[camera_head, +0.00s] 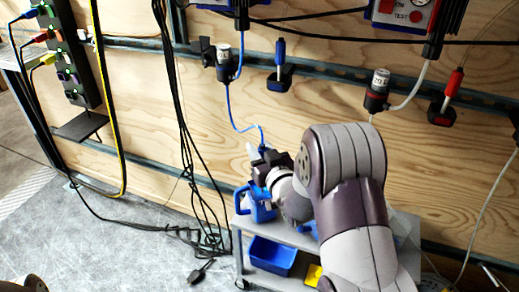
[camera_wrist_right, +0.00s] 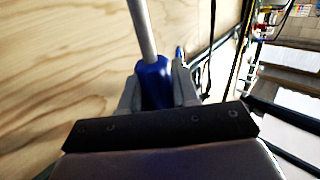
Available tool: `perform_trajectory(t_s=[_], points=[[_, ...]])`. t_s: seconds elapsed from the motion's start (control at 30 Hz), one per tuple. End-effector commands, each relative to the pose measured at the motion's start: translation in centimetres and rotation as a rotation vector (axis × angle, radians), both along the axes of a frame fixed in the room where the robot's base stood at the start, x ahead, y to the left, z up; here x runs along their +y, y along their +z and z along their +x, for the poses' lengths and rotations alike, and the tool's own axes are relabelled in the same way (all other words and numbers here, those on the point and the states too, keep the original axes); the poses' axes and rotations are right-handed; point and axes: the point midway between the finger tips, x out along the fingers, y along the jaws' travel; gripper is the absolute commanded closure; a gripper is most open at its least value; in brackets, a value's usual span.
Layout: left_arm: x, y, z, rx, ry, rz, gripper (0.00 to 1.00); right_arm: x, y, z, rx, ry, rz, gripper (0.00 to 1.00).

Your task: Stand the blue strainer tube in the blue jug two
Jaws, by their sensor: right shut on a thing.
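My right gripper (camera_head: 259,158) is shut on the blue strainer tube (camera_wrist_right: 154,84). In the right wrist view the gripper (camera_wrist_right: 157,95) has its grey fingers on either side of the blue part, and a grey rod runs up from it. In the head view a thin blue hose leads down to the gripper, which hides most of the tube. A blue jug (camera_head: 262,206) stands on the grey cart just below the gripper. I cannot tell whether the tube's lower end is inside the jug. My left gripper is not in view.
The grey cart (camera_head: 239,222) has a blue bin (camera_head: 271,256) and a yellow thing (camera_head: 313,275) on its lower shelf. More blue shows beside my arm on top. A wooden wall (camera_head: 330,105) with rails, hanging cables and a red-tipped tube (camera_head: 453,82) stands behind. Floor at left is mostly clear.

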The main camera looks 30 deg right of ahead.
Motion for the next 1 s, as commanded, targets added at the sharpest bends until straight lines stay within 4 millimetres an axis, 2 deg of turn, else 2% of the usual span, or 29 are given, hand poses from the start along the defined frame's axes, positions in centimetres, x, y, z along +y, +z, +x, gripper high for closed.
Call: perform_trajectory(t_s=[0.77, 0.8, 0.83, 0.87, 1.0], points=[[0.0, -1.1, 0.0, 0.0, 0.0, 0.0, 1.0, 0.0, -1.2, 0.0, -0.001, 0.0, 0.0, 1.0], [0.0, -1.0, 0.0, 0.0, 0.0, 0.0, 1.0, 0.0, -1.1, 0.0, -0.001, 0.0, 0.0, 0.57], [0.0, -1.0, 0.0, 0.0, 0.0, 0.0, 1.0, 0.0, -1.1, 0.0, -0.001, 0.0, 0.0, 0.47], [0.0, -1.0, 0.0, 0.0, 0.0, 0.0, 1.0, 0.0, -1.1, 0.0, -0.001, 0.0, 0.0, 0.4], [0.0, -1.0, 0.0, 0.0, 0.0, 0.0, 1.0, 0.0, -1.1, 0.0, -0.001, 0.0, 0.0, 0.4]])
